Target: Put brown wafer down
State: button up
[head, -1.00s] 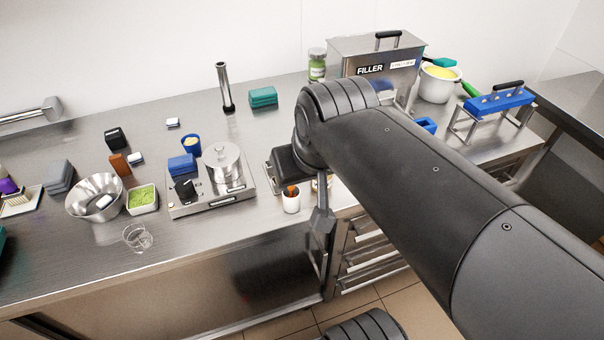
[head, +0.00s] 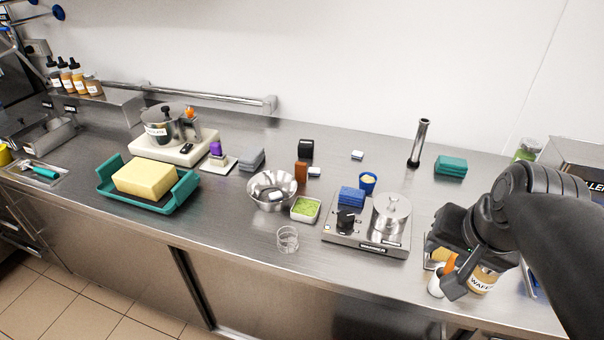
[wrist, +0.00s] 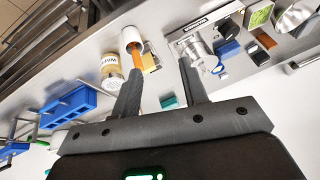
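My gripper (wrist: 159,68) is open in the wrist view, its two dark fingers apart with nothing clearly held between them. In the head view its finger (head: 456,286) hangs over the counter at the right, and my wrist hides part of what is below. I cannot identify a brown wafer for certain. A small brown block (head: 301,173) stands on the counter, away from my gripper; it also shows in the wrist view (wrist: 266,40). A jar labelled "WAFE…" (head: 484,279) stands near the gripper, beside a white cup (head: 435,284) with an orange-handled tool.
A hot plate (head: 367,238) with a lidded metal pan is left of my gripper. A steel bowl (head: 272,203), a green-filled dish (head: 305,209) and a clear glass (head: 288,239) stand farther left. A teal tray (head: 150,200) holds a yellow block. Front counter left of the glass is clear.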

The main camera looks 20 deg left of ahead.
jog(key=w+a+m+g+y, duration=0.2)
jog(key=w+a+m, duration=0.1)
jog(key=w+a, duration=0.55)
jog(key=m+g+y, duration=0.2)
jog(key=m+y, duration=0.4)
jog(key=m, duration=0.1)
send_near(306, 169)
jog(key=s+d+r, duration=0.1)
jog(key=s+d, duration=0.1)
jog(key=s+d+r, duration=0.1)
jog(key=s+d, duration=0.1)
jog(key=s, duration=0.1)
jog(key=s+d+r, duration=0.1)
jog(key=s+d, duration=0.2)
jog(key=shift+s, duration=0.15)
jog(key=w+a+f+m+y, duration=0.1)
jog(key=w+a+f+m, duration=0.1)
jog(key=w, duration=0.1)
jog(key=w+a+f+m+y, duration=0.1)
jog(key=w+a+f+m, duration=0.1)
jog(key=w+a+f+m+y, duration=0.2)
jog(key=w, duration=0.1)
jog(key=shift+w+a+f+g, duration=0.1)
jog(key=shift+w+f+g, duration=0.2)
jog(key=shift+w+f, duration=0.1)
jog(key=x, duration=0.5)
jog(key=shift+a+f, duration=0.1)
jog(key=shift+a, duration=0.05)
jog(key=shift+x, duration=2.7)
jog(key=shift+w, duration=0.2)
